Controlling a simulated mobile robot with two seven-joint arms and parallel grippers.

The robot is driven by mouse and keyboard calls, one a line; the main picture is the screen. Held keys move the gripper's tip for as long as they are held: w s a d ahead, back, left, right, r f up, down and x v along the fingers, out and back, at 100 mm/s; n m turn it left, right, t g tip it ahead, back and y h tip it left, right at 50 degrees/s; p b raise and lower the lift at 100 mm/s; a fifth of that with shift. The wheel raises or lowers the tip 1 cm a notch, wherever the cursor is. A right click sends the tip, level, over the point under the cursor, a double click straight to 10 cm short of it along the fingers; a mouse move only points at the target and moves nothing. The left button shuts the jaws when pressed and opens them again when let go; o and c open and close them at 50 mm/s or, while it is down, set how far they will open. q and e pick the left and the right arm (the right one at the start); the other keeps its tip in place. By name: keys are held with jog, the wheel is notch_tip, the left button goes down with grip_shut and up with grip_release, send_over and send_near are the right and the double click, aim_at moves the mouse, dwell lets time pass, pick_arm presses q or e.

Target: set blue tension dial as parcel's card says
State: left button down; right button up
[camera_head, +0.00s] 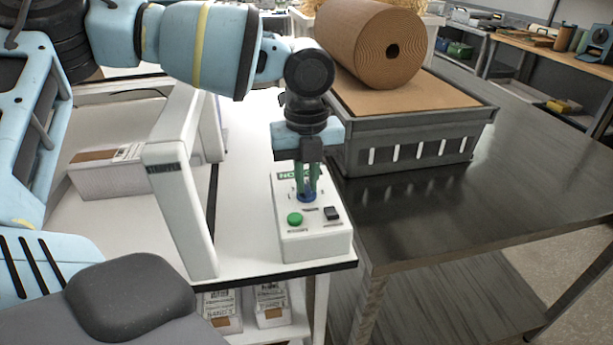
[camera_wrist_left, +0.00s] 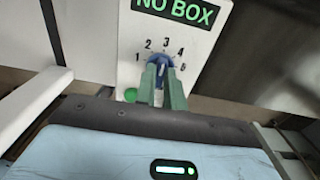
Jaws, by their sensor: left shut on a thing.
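The blue tension dial (camera_head: 307,197) sits on a white control box (camera_head: 312,246) near the front right corner of the white table. My left gripper (camera_head: 307,188) points down with its green fingers shut on the dial. In the left wrist view, the dial (camera_wrist_left: 159,62) shows partly behind the fingers (camera_wrist_left: 162,85), with numbers 1 to 5 around it. I cannot tell where its pointer stands. A display above it (camera_wrist_left: 174,10) reads "NO BOX". A white parcel (camera_head: 112,176) with brown tape lies at left; its markings are too small to read. My right gripper is not in view.
A green button (camera_head: 295,219) and a black switch (camera_head: 331,213) are on the control box. A white frame (camera_head: 182,205) stands left of it. A grey crate (camera_head: 413,145) at the back right bears a kraft roll (camera_head: 365,45). Labelled boxes (camera_head: 221,310) sit on the lower shelf.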

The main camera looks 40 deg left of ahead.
aim_at(307, 184)
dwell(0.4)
pick_arm(q)
jog(key=c, duration=1.5)
grip_release()
jog(key=shift+r, duration=3.95)
